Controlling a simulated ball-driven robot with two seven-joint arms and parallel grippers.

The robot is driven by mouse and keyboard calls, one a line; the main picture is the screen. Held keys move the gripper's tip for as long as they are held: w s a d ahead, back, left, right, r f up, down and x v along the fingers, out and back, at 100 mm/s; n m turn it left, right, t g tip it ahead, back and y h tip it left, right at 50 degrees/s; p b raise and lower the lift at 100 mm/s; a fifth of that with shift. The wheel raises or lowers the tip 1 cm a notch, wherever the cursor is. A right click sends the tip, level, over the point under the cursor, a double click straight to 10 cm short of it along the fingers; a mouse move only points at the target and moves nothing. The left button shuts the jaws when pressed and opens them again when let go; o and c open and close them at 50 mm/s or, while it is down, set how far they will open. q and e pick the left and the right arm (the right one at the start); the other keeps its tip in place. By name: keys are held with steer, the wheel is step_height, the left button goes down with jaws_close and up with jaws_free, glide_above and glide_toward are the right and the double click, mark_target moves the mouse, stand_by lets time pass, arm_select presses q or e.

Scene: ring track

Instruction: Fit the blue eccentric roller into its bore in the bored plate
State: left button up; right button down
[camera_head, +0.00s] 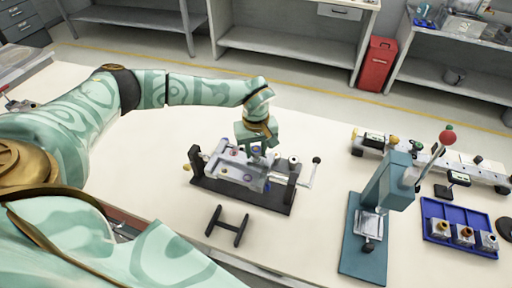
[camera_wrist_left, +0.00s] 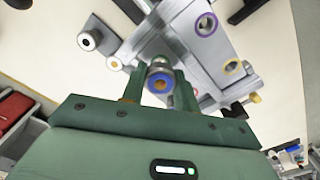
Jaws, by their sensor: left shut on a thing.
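My left gripper (camera_head: 262,150) is over the grey bored plate (camera_head: 238,172), which sits in a dark fixture on the table. The left wrist view shows its two green fingers (camera_wrist_left: 159,90) shut on the blue eccentric roller (camera_wrist_left: 158,82), a small grey cylinder with a blue ring and an orange centre. Beyond the roller is the bored plate (camera_wrist_left: 214,48), with a purple-ringed bore (camera_wrist_left: 205,24) and a yellow-ringed bore (camera_wrist_left: 231,66). The fingers hide the roller's far end, so I cannot tell whether it touches the plate. My right gripper is not in view.
A black H-shaped stand (camera_head: 229,225) lies in front of the fixture (camera_head: 262,197). To the right are a teal press (camera_head: 378,205) with a red-knobbed lever, a blue tray (camera_head: 452,244) with several small parts, and a grey rail unit (camera_head: 432,157). The table's left middle is clear.

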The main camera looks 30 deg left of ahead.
arm_select(q)
steer(key=shift+f+b, duration=0.3)
steer(key=shift+f, duration=0.35)
steer(key=o, duration=1.1)
step_height(320, 180, up, 16)
steer(key=shift+r+p, duration=0.15)
steer(key=shift+p, duration=0.9)
steer(key=shift+a, duration=0.1)
